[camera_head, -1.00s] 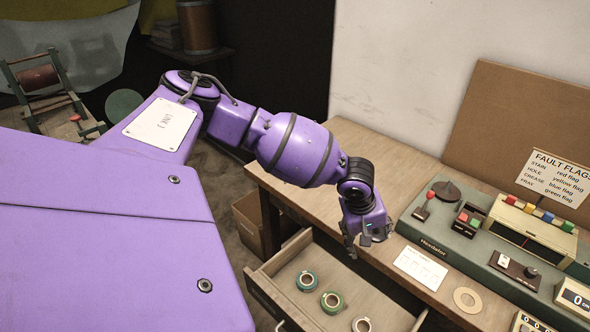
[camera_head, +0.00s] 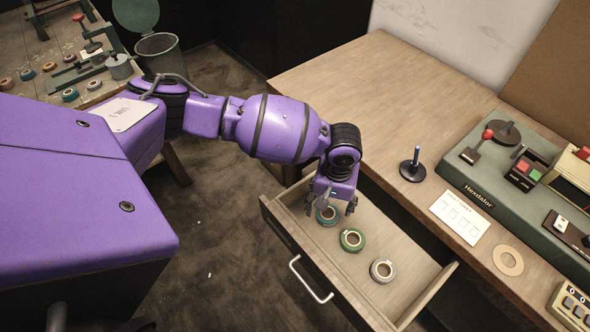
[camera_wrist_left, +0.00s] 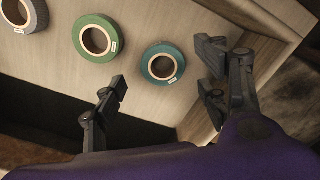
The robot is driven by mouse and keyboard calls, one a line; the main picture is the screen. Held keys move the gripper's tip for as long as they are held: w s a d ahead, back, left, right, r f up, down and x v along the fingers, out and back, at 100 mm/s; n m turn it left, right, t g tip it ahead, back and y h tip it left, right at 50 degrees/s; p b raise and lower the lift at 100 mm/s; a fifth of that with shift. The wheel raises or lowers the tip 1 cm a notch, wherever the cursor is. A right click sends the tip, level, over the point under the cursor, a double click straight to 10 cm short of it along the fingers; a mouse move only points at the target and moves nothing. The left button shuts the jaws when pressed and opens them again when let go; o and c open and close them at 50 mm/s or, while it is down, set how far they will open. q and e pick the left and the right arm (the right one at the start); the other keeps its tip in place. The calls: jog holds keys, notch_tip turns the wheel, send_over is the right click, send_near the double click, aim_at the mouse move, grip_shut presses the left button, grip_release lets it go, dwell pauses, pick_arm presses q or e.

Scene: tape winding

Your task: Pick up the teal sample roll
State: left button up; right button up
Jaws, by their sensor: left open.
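The teal sample roll (camera_head: 327,215) lies flat in the open drawer (camera_head: 412,262), nearest the drawer's left end in the head view. My left gripper (camera_head: 335,203) is open and empty just above it, partly covering it in that view. In the left wrist view the teal roll (camera_wrist_left: 163,63) lies just beyond and between the spread fingers of the left gripper (camera_wrist_left: 165,88), apart from both. A green roll (camera_head: 352,240) and a grey roll (camera_head: 382,271) lie beside it in a row. My right gripper is in neither view.
The drawer's front with its handle (camera_head: 311,280) and its side walls bound the space around the rolls. The wooden bench (camera_head: 350,88) stands above and behind, with a black stand (camera_head: 412,168), a card (camera_head: 461,217) and a green console (camera_head: 490,190).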

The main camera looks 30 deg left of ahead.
pick_arm(q)
jog(key=f, duration=0.2)
jog(key=w+f, duration=0.1)
jog(key=f, duration=0.1)
jog(key=shift+f+b, duration=0.3)
jog(key=shift+f, duration=0.1)
jog(key=c, duration=1.1)
jog(key=shift+r, duration=0.15)
